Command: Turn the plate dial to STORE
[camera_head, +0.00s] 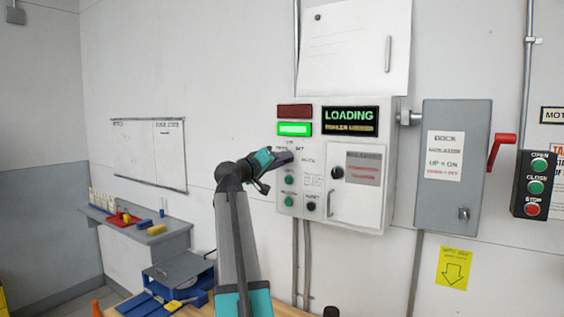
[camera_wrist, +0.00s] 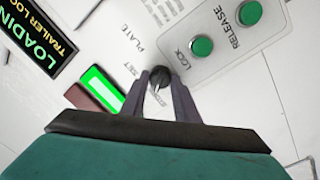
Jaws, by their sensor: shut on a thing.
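The plate dial (camera_wrist: 160,76) is a small black knob on the white control panel, with PLATE printed near it in the wrist view. A label that reads SET shows beside it; I cannot make out STORE. My gripper (camera_wrist: 172,84) has its two grey fingers on either side of the dial, shut on it. In the head view my gripper (camera_head: 284,158) reaches the panel's left part and hides the dial. The dial's exact pointing direction is unclear.
The control box (camera_head: 362,215) has a lit green lamp (camera_head: 295,129), a dark red lamp (camera_head: 294,111) and a LOADING display (camera_head: 350,115). Green LOCK (camera_wrist: 202,47) and RELEASE (camera_wrist: 224,13) buttons sit close to the dial. A grey isolator box (camera_head: 447,200) with a red handle (camera_head: 501,148) is at right.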

